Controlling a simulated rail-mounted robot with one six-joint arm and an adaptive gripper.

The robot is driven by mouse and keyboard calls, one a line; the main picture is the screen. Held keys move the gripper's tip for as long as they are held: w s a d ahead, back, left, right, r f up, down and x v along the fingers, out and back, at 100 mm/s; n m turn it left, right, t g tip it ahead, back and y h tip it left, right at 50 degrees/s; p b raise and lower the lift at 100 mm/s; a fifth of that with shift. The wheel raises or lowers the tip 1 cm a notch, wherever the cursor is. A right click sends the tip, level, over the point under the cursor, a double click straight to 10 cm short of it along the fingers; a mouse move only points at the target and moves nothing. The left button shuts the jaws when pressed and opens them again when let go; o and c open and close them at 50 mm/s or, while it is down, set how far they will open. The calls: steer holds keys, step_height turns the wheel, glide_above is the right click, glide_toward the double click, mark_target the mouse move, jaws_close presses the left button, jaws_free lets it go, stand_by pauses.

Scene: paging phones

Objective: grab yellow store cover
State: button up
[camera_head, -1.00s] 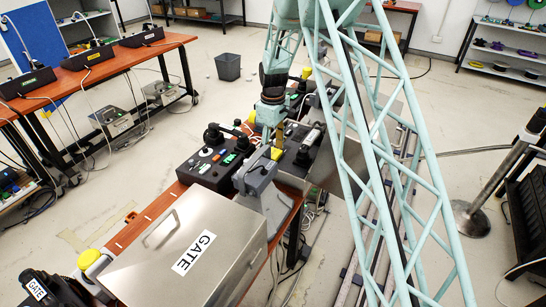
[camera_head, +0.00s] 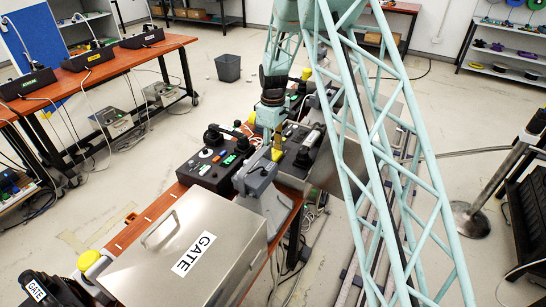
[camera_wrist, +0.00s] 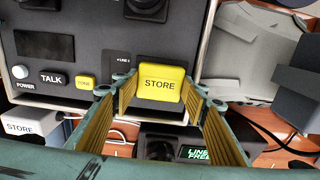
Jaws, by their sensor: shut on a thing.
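The yellow store cover (camera_wrist: 160,83), a block lettered STORE, sits between my gripper's fingertips in the wrist view, in front of the lower edge of a dark phone panel (camera_wrist: 95,35). My gripper (camera_wrist: 157,92) is shut on it, with one ribbed yellow finger on each side. In the head view my gripper (camera_head: 277,137) is over the bench, with a small yellow patch at its tip. Whether the cover touches the panel is unclear.
The panel has a TALK key (camera_wrist: 52,78), a small yellow key (camera_wrist: 86,82) and a white knob (camera_wrist: 20,72). A white box marked STORE (camera_wrist: 20,128) is at left. A GATE-labelled metal box (camera_head: 185,250) stands on the orange bench (camera_head: 125,235).

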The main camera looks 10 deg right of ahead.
steer(key=shift+r, duration=0.1)
step_height(320, 180, up, 10)
steer(key=p, duration=0.1)
steer(key=shift+p, duration=0.35)
stand_by(0.4)
steer(key=shift+w, duration=0.15)
stand_by(0.5)
